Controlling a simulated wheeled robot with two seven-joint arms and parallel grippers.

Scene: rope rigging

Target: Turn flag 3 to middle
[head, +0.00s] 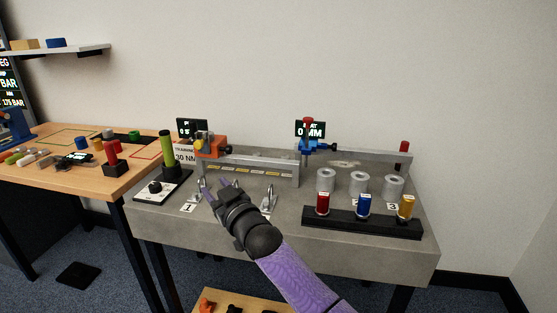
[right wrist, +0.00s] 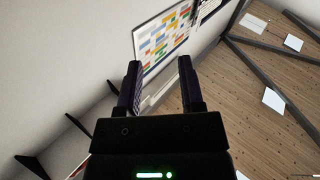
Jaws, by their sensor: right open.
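A black bar (head: 345,224) at the front right of the grey bench carries three upright coloured pieces: red (head: 323,203), blue (head: 364,206) and yellow (head: 406,207). A card marked 3 (head: 392,206) lies beside the yellow one; I cannot tell for certain which piece is flag 3. My right gripper (head: 219,187) is over the left half of the bench, well left of the bar. Its two fingers are apart and empty; they also show in the right wrist view (right wrist: 161,85), with nothing between them. My left gripper is not in view.
Three grey cylinders (head: 359,182) stand behind the bar. Metal hooks (head: 269,198) and a card marked 1 (head: 188,207) are near my right gripper. A blue clamp (head: 308,148) sits on the rear rail.

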